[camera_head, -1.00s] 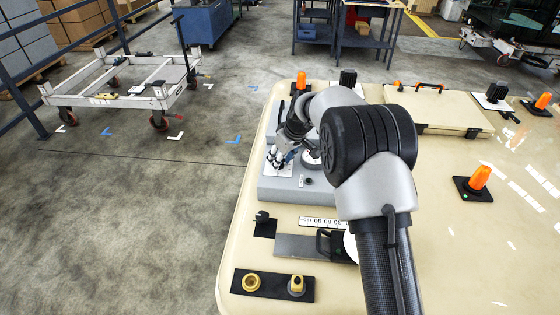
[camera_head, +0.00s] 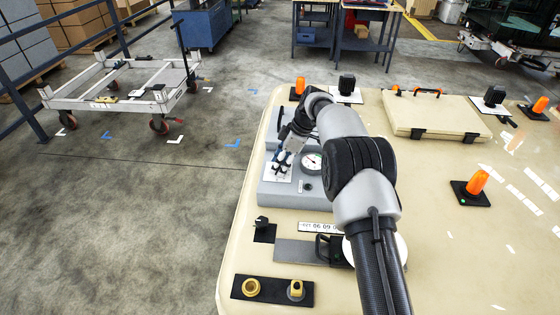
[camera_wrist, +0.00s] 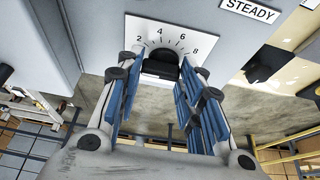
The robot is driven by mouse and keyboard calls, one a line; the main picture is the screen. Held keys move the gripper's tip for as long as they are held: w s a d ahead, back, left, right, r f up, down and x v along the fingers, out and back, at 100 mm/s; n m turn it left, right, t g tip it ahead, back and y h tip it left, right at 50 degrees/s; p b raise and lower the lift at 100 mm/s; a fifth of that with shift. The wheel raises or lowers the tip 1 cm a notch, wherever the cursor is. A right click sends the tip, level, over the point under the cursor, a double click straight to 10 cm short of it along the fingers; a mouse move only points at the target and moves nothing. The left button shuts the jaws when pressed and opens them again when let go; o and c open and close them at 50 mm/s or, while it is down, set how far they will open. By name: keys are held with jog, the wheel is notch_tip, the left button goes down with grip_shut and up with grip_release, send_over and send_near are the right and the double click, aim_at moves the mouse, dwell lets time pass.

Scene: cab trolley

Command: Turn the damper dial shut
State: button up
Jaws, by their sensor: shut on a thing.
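The dial is a black knob (camera_wrist: 159,66) on a white plate (camera_wrist: 197,30) printed with a scale from 2 to 8, at the top middle of the wrist view. My gripper (camera_wrist: 158,72) has its blue-padded fingers on either side of the knob and is shut on it. The knob's pointer cannot be made out. In the head view my gripper (camera_head: 283,161) is at the white dial plate (camera_head: 276,174) on the grey panel box (camera_head: 290,193), and the fingers hide the knob there.
A round gauge (camera_head: 312,162) sits right of the dial on the same box. A STEADY label (camera_wrist: 250,10) and another black knob (camera_wrist: 258,66) show in the wrist view. A black knob (camera_head: 263,224) and brass fittings (camera_head: 252,287) are nearer. Orange lamps (camera_head: 478,180) stand on the beige top.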

dwell(0.3)
jog(key=o, duration=1.1)
jog(key=shift+c, duration=0.2)
jog(key=v, duration=1.2)
jog(key=shift+w, duration=0.1)
